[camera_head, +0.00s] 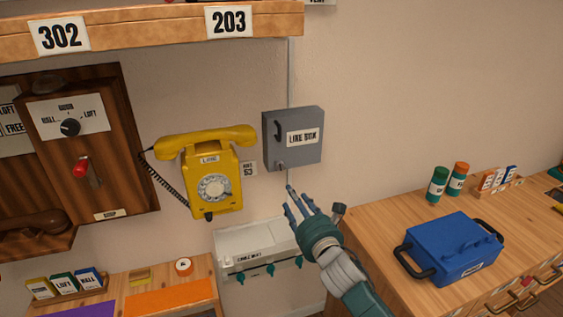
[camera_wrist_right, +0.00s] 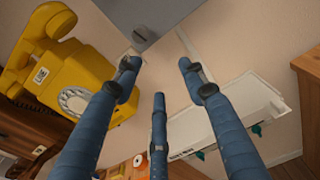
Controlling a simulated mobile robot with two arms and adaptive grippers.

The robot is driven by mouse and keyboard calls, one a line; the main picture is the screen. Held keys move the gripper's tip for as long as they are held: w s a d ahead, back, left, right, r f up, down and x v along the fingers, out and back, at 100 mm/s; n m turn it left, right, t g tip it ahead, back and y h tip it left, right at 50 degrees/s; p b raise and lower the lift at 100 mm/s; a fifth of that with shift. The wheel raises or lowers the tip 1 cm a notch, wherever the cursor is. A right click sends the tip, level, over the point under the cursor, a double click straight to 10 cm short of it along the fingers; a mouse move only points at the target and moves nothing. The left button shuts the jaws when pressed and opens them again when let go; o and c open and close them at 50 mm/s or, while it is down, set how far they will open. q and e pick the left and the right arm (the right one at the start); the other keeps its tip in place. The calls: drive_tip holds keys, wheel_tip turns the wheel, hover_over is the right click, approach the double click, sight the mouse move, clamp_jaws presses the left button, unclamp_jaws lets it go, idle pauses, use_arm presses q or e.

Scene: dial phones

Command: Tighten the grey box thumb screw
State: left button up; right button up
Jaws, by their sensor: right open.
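The grey box (camera_head: 304,154), labelled LINE BOX, is mounted on the wall right of the yellow phone. Its thumb screw (camera_head: 281,166) is a small knob at the lower left edge of the box. In the right wrist view the screw (camera_wrist_right: 145,34) shows at the underside of the grey box (camera_wrist_right: 170,12), beyond the fingertips. My right gripper (camera_head: 293,198) is just below the box, its fingers spread and pointing up, apart from the screw. It also shows in the right wrist view (camera_wrist_right: 157,78), open and empty. My left gripper is not in view.
A yellow dial phone (camera_head: 210,172) hangs left of the box. A white wall unit with teal hooks (camera_head: 256,247) is below. A wooden counter (camera_head: 390,240) with a blue case (camera_head: 455,248) stands at the right. A wooden shelf (camera_head: 140,32) runs above.

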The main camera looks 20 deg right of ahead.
drive_tip(key=n, duration=0.1)
approach(280, 168)
drive_tip(key=shift+t, duration=0.3)
drive_tip(key=w+p, duration=0.2)
drive_tip(key=w, duration=0.6)
drive_tip(key=shift+f, duration=0.15)
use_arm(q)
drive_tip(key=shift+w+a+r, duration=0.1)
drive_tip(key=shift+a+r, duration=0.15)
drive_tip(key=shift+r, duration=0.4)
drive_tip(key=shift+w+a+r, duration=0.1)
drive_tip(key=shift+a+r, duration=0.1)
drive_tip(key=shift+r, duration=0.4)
use_arm(e)
drive_tip(key=shift+w+a, duration=0.1)
drive_tip(key=shift+w, duration=0.65)
